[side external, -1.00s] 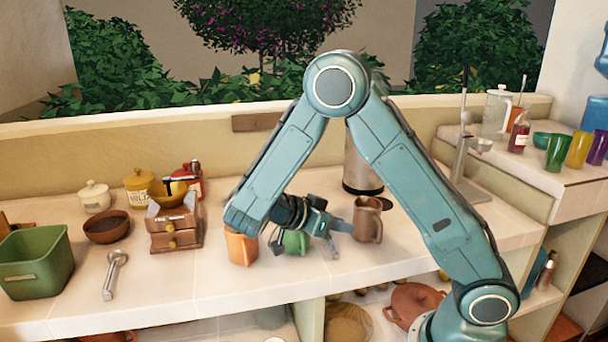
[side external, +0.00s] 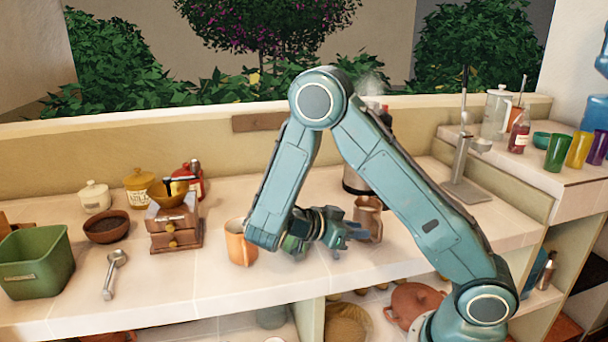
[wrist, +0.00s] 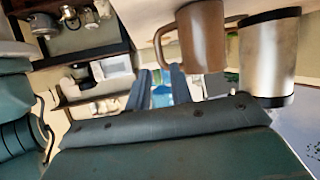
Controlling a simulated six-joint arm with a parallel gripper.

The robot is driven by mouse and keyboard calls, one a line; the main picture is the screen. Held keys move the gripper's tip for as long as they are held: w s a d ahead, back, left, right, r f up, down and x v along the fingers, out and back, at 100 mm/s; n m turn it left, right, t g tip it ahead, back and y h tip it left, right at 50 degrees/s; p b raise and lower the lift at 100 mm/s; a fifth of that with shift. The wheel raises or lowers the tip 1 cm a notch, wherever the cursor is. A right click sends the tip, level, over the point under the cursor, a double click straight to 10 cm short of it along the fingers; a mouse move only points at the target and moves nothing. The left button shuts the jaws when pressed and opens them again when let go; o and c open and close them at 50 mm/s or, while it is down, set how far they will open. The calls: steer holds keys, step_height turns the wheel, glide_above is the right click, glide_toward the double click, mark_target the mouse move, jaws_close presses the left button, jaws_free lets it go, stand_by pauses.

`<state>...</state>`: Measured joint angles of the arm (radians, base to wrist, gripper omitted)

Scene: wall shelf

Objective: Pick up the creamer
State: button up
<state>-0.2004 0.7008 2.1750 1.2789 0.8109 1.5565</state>
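A brown, handled pitcher (side external: 368,215), which looks like the creamer, stands upright on the counter, partly hidden by my arm in the side view. In the wrist view the brown pitcher (wrist: 203,38) shows large at the top, handle to the left. My gripper (side external: 358,233) is low over the counter, just left and in front of the pitcher, lying sideways. In the wrist view its two fingers (wrist: 160,78) are apart with only background between them. Whether a finger touches the pitcher cannot be told.
An orange cup (side external: 238,246) and a mostly hidden green cup (side external: 293,246) stand left of my gripper. A steel cylinder with black bands (wrist: 270,55) is close by the pitcher. A wooden grinder (side external: 175,230) is farther left.

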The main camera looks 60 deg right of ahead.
mark_target(379, 241)
steer(key=shift+x, duration=1.65)
steer(key=shift+f, duration=0.1)
steer(key=shift+x, duration=2.55)
steer(key=shift+f, duration=0.1)
steer(key=shift+a, duration=0.1)
jaws_close()
